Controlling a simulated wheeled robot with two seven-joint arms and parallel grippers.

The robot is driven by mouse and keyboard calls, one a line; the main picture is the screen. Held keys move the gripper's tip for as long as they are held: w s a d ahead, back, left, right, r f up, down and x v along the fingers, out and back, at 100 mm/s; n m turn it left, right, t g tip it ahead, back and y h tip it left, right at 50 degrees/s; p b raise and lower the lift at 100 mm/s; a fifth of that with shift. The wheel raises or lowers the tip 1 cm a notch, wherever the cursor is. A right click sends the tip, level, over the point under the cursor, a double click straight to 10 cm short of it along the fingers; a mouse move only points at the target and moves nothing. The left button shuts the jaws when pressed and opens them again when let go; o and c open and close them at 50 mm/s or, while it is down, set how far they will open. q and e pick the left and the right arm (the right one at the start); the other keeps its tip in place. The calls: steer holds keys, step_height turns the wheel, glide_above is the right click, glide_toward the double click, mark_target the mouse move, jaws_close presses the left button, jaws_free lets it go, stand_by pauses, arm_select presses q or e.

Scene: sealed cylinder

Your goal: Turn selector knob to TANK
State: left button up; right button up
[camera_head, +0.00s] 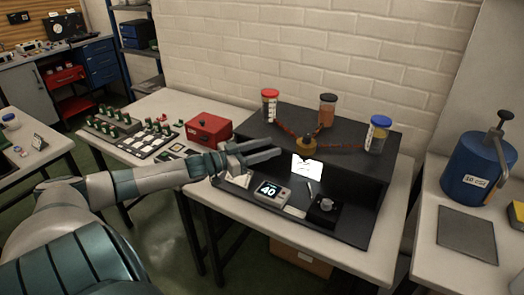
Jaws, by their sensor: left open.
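A black stepped bench unit (343,181) stands on the white table. On its top a brass-coloured knob-like fitting (307,145) sits in the middle, with reddish lines running out to three jars. A small black box with a grey round knob (326,204) sits on the unit's lower front ledge. No TANK lettering is readable, and I cannot tell which of the two is the selector. My left gripper (276,149) is open and empty, left of the brass fitting, its fingers pointing right in front of the upper step. My right gripper is out of view.
A display reading 40 (271,195) and a white card (306,167) are near the gripper. A red box (209,130) stands left; a blue tank (477,167) stands right.

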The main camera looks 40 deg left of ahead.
arm_select(q)
steer(key=shift+v, duration=0.85)
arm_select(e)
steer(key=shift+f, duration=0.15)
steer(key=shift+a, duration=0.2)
arm_select(q)
steer(key=shift+s, duration=0.1)
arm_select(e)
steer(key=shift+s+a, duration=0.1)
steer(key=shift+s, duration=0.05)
